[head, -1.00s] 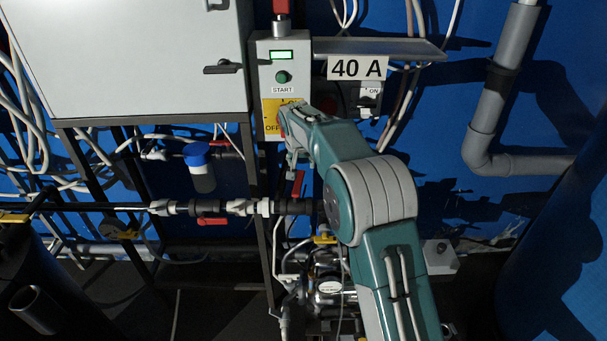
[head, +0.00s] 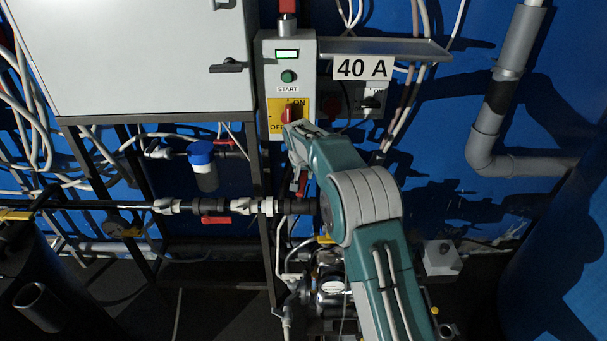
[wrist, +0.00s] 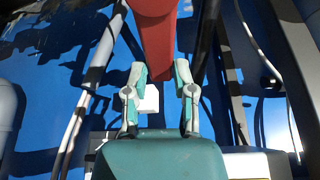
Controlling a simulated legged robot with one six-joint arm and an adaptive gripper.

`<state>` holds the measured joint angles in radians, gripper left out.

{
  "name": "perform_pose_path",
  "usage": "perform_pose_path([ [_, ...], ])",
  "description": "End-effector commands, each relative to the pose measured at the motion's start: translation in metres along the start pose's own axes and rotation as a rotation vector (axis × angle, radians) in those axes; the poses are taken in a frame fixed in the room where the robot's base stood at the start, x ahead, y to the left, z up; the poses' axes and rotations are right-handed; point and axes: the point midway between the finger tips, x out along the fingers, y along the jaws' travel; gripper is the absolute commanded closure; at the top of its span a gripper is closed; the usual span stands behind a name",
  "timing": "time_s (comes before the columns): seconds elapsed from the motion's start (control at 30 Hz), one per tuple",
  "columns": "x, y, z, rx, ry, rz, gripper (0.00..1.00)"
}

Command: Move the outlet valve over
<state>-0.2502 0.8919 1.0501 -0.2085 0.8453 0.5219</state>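A red lever (wrist: 155,30), which I take to be the outlet valve's handle, fills the top middle of the wrist view. In the head view a red handle (head: 302,183) shows beside my forearm, above the horizontal pipe. My gripper (wrist: 160,75) is open, with one finger on each side of the lever's lower end. I cannot tell whether either finger touches it. In the head view my arm hides most of the gripper and the valve body.
The control box (head: 286,60) with the red rotary switch (head: 289,115) is just above my arm. Other red valve handles (head: 216,220) sit on the pipework to the left. A dark frame leg (head: 268,235) stands close by. A grey pipe (head: 500,110) runs down at right.

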Motion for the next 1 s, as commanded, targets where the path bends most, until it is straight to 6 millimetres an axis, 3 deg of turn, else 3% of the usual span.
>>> perform_pose_path([
  [0.47,0.002,0.004,0.003,0.090,-0.006,0.037,1.00],
  [1.0,0.000,0.032,0.014,0.523,-0.010,0.222,1.00],
])
